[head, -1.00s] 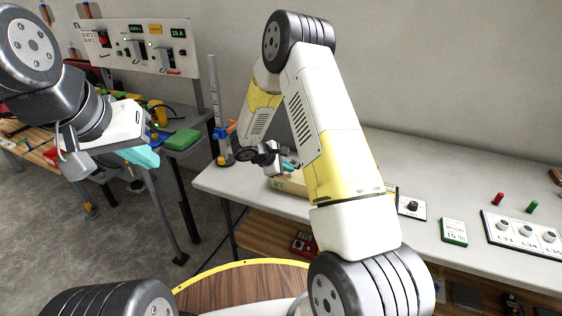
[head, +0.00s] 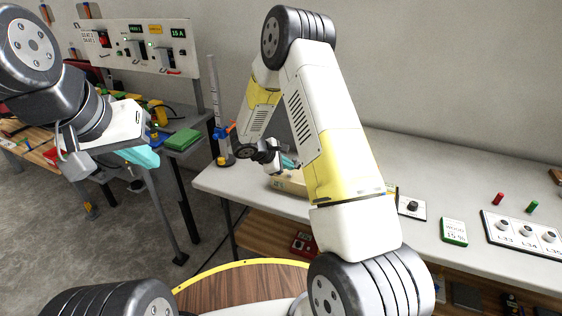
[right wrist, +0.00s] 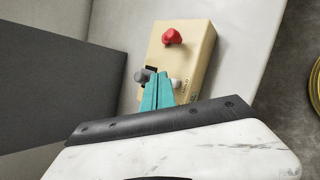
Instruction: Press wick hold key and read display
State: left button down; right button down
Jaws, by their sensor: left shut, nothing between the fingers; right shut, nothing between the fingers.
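A beige box (right wrist: 190,58) with a red knob (right wrist: 172,36) on its face fills the middle of the right wrist view. A grey knob (right wrist: 142,76) and a small whitish key (right wrist: 176,83) sit at its lower end, beside a small dark patch. My right gripper (right wrist: 157,77) is shut and empty, its teal tips over this lower end, between the grey knob and the whitish key. I cannot tell whether the tips touch the box. In the head view the box (head: 291,184) is partly hidden by my right arm. My left gripper (head: 143,156) is shut and empty, away at the left.
A upright ruled column (head: 214,95) with a blue clamp stands at the table's left end. A second bench with a switch panel (head: 145,47) stands at left.

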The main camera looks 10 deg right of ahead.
aim_at(288, 178)
notch_tip(288, 178, up, 6)
dwell(0.8)
jog(key=shift+r, duration=0.1)
dwell(0.4)
jog(key=s+d+r+m+g+y, duration=0.25)
jog(key=s+r+m, duration=0.55)
jog(key=s+r, duration=0.8)
jog(key=s+a+r+m+t+y, duration=0.2)
jog(key=s+a+r+m+y, duration=0.1)
jog(key=s, duration=0.5)
jog(key=s+a+r+m+t+y, duration=0.2)
jog(key=s+a+r+m+y, duration=0.1)
jog(key=s, duration=0.5)
notch_tip(288, 178, up, 2)
jog(key=shift+s+a+r+m+y, duration=0.1)
jog(key=shift+s+a+m+y, duration=0.2)
jog(key=shift+y, duration=0.45)
jog(key=shift+d, duration=0.1)
